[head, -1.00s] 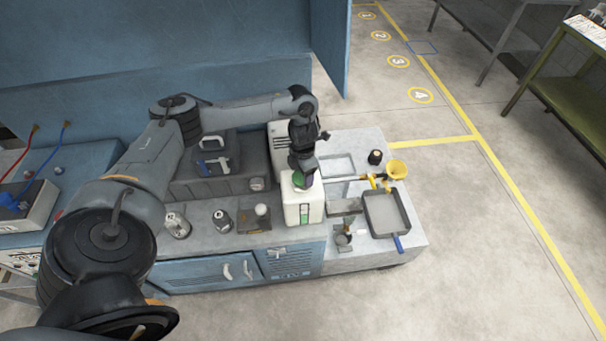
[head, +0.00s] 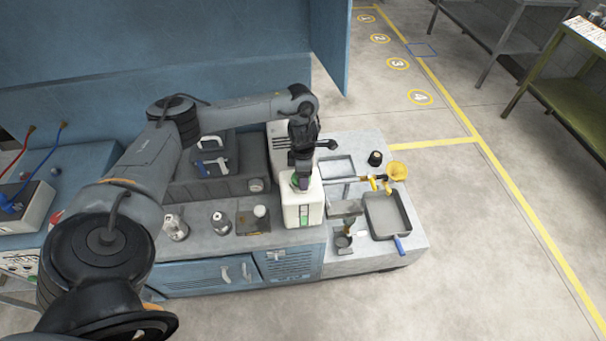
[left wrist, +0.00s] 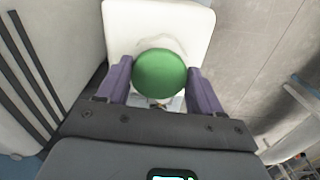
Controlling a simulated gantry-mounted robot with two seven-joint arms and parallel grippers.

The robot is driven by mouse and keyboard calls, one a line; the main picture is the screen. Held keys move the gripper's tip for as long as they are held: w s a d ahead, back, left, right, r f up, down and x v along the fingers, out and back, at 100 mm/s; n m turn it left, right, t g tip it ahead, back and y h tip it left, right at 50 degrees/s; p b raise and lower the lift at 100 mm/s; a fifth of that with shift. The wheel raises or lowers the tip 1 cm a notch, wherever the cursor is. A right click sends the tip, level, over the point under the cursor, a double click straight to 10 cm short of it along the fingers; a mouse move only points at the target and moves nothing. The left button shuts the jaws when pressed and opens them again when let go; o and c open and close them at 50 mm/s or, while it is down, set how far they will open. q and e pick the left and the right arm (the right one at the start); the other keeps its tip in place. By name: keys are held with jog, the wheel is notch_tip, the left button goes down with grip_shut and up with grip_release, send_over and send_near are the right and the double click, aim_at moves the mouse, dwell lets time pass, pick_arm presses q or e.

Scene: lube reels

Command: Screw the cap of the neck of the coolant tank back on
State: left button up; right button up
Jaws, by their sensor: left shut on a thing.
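The coolant tank (head: 302,206) is a white, upright container with a green strip on its front, standing on the bench. It also shows in the left wrist view (left wrist: 195,22). Its round green cap (left wrist: 160,73) sits at the neck on top of the tank, between my fingers. In the head view only a little green of the cap (head: 296,181) shows beneath the gripper. My left gripper (left wrist: 160,85) points down over the tank and is shut on the cap, one purple finger on each side. The threads are hidden. My right gripper is not in view.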

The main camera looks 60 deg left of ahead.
pick_arm(q)
jog(key=m, duration=0.4)
jog(key=shift+s+d+m, duration=0.1)
jog(key=shift+m, duration=0.5)
jog(key=shift+b, duration=0.3)
jog(key=shift+f+m, duration=0.1)
jog(key=shift+m, duration=1.1)
jog(key=o, duration=1.2)
jog(key=shift+o, duration=0.4)
jog(key=shift+r, duration=0.2)
